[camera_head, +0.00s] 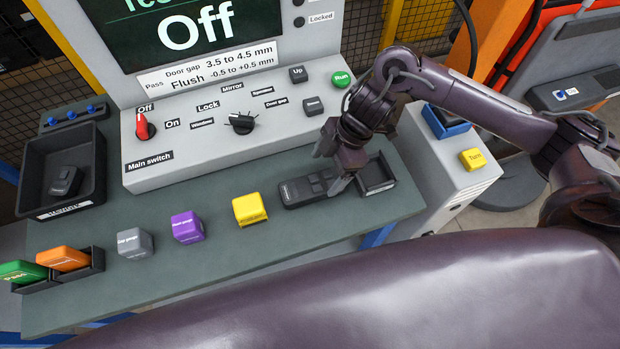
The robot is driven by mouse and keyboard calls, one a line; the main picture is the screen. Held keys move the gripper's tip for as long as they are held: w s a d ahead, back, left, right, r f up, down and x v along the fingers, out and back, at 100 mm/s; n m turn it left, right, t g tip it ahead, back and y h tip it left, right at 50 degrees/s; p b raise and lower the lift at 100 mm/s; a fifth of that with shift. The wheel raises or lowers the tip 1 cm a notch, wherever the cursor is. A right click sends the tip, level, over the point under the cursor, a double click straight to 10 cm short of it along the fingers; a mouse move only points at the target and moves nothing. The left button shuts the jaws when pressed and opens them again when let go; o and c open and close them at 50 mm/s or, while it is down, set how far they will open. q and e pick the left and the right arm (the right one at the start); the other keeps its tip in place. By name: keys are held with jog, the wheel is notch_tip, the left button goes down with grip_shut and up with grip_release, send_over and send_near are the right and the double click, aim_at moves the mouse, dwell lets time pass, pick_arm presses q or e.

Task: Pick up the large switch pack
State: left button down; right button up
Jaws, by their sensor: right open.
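A black switch pack (300,191) lies flat on the green-grey bench top, just in front of the control console. It looks like the large one, but its label is too small to read. My right gripper (340,172) is open and points down at the right end of this pack. Its fingers hide part of that end, and I cannot tell whether they touch it. Another black pack (67,181) lies in the black bin at the left. My left gripper is not in view.
A black holder (376,178) stands just right of the gripper. Yellow (250,210), purple (187,227) and grey (134,243) blocks stand in a row to the left. The console (205,145) with its switches rises behind. The black bin (88,197) is at the far left.

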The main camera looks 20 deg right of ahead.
jog(key=x, duration=0.1)
jog(key=p+x, duration=0.1)
jog(key=x, duration=0.1)
jog(key=shift+s+a, duration=0.2)
jog(key=shift+a, duration=0.1)
jog(key=x, duration=0.3)
jog(key=shift+w+a+f+p, duration=0.1)
jog(key=shift+p, duration=0.25)
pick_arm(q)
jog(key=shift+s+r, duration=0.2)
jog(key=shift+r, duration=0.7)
pick_arm(e)
jog(key=shift+f, duration=0.15)
jog(key=shift+f, duration=0.1)
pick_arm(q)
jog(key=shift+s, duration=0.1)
pick_arm(e)
jog(key=c, duration=1.1)
jog(key=shift+c, duration=0.2)
notch_tip(320, 180, up, 11)
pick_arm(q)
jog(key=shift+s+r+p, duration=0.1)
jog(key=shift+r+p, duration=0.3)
pick_arm(e)
notch_tip(320, 180, up, 9)
send_over(315, 184)
jog(key=shift+a, duration=0.1)
